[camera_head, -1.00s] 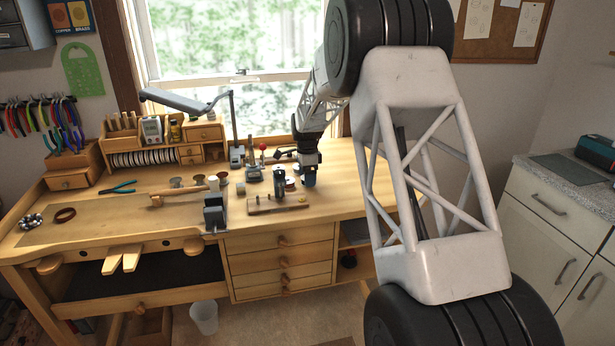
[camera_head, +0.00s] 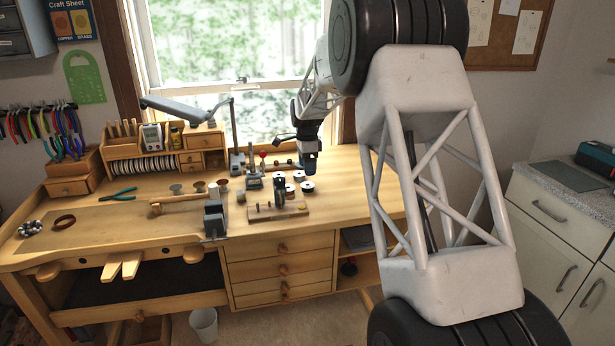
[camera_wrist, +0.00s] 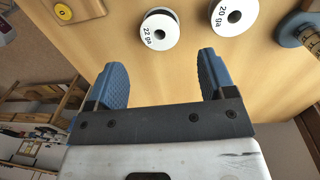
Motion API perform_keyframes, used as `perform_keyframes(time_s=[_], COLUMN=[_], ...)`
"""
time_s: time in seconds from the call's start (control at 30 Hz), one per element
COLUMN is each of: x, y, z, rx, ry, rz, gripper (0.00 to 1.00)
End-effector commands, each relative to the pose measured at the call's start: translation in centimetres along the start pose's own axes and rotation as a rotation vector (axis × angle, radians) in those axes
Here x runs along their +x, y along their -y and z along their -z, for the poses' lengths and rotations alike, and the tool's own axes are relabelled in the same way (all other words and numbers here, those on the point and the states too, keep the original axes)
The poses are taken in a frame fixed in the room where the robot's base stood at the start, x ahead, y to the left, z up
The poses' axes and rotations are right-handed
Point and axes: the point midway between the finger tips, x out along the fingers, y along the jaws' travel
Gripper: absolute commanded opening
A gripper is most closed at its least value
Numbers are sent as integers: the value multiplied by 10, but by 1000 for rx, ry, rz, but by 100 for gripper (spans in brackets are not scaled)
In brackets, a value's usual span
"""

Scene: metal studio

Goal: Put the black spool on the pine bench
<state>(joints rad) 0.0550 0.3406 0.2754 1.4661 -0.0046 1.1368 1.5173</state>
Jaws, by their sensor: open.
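Several small spools with white faces stand on the pine bench (camera_head: 340,190). In the wrist view, one marked "22 ga" (camera_wrist: 158,31) has a dark edge behind its white face and looks like the black spool. The spool marked "20 ga" (camera_wrist: 232,14) is to its right. In the head view the spools (camera_head: 307,187) are too small to tell which is black. My gripper (camera_head: 309,172) is above the bench near them. In the wrist view my gripper (camera_wrist: 162,68) has its blue fingers apart with nothing between them, and the "22 ga" spool lies beyond the fingertips.
A wooden block with dark upright parts (camera_head: 278,212) lies in front of the spools. A small vise (camera_head: 214,220) stands at the bench's front edge. A lamp (camera_head: 232,130) and a small wooden organizer (camera_head: 165,145) stand behind. The bench is clear to the right.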

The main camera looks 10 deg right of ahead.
Motion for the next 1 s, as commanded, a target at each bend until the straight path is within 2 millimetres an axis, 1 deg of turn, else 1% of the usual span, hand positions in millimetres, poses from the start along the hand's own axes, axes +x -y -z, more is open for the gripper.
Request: perform_keyframes(time_s=[0.03, 0.2, 0.4, 0.57, 1.0], x=[-10, -34, -49, -52, -52], y=[0, 0, 0, 0, 0], z=[0, 0, 0, 0, 0], rx=[0, 0, 0, 0, 0], ry=[0, 0, 0, 0, 0], rz=[2, 3, 0, 0, 0], gripper=[76, 76, 76, 76, 76])
